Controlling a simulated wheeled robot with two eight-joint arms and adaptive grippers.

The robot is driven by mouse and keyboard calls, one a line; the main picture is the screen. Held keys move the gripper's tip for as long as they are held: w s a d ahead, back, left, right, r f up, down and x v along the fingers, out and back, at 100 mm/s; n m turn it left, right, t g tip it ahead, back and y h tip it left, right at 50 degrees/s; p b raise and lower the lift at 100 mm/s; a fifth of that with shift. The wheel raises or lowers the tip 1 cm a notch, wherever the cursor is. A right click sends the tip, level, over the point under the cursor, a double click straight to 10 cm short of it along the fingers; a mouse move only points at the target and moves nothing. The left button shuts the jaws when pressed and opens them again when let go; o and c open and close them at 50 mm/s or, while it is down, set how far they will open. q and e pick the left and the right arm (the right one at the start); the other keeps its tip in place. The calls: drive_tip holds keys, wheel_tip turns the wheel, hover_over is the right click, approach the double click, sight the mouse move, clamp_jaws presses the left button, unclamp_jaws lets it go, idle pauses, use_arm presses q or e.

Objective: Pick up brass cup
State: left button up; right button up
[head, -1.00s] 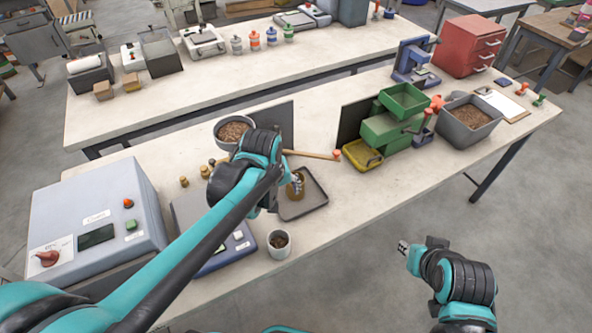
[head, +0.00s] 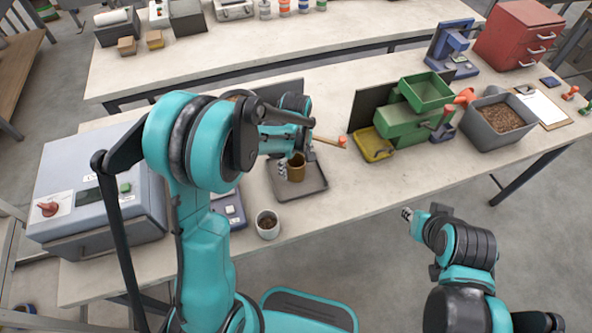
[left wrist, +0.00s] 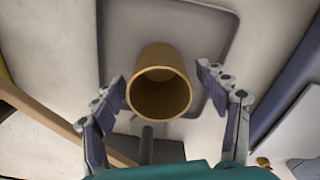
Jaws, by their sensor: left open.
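The brass cup (head: 297,170) stands on a dark grey tray (head: 318,183) near the front edge of the bench. In the left wrist view the cup (left wrist: 159,58) shows its open, empty-looking mouth to the camera. My left gripper (head: 296,163) is open at the cup, partly hidden by its own arm. In the left wrist view the fingers of my left gripper (left wrist: 162,84) are on either side of the cup, with visible gaps. My right gripper (head: 406,214) is off the bench, over the floor at right; its fingers are too small to judge.
A light cup with dark contents (head: 268,224) stands left of the tray. A wooden handle (head: 330,141) lies behind it. Green bins (head: 420,115), a yellow bin (head: 372,146) and a grey pellet tub (head: 497,118) stand to the right. The front right bench top is clear.

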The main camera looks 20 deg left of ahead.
use_arm(q)
wheel_tip(320, 180, down, 3)
drive_tip(key=shift+r, duration=0.2)
drive_tip(key=shift+c, duration=0.8)
drive_tip(key=c, duration=1.1)
